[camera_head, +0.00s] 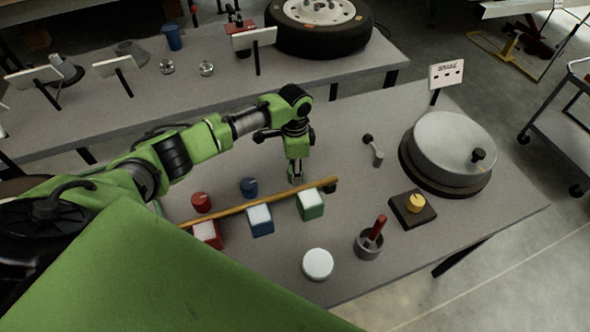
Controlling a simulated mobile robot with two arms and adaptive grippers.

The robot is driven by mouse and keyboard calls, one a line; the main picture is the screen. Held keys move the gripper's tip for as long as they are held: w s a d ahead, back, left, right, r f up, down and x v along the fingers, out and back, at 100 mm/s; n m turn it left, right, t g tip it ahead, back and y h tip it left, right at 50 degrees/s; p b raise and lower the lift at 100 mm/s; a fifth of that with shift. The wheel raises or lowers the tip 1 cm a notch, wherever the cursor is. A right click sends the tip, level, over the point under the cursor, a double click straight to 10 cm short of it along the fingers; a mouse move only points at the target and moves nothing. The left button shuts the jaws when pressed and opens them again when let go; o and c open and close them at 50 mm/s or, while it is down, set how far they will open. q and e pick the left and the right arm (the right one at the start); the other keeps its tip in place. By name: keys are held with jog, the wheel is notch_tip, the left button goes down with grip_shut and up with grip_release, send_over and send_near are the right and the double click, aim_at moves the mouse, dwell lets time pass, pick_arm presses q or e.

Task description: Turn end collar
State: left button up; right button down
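A long wooden rod (258,203) lies slantwise over a red block (208,236), a blue block (261,222) and a green block (311,206), each partly white. A small dark piece (331,188) sits at the rod's right end; it may be the end collar, but it is too small to be sure. My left gripper (296,178) points down just behind the rod, left of that dark end. Its fingers are too small to tell whether they are open or touching the rod. My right gripper is out of view.
A red cylinder (201,202) and a blue cylinder (249,187) stand behind the rod.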

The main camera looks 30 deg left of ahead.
pick_arm(q)
jog(key=shift+w+r, duration=0.1)
jog(key=o, duration=1.1)
jog(key=shift+o, duration=0.2)
notch_tip(320, 180, up, 12)
jog(key=shift+w+a, duration=0.1)
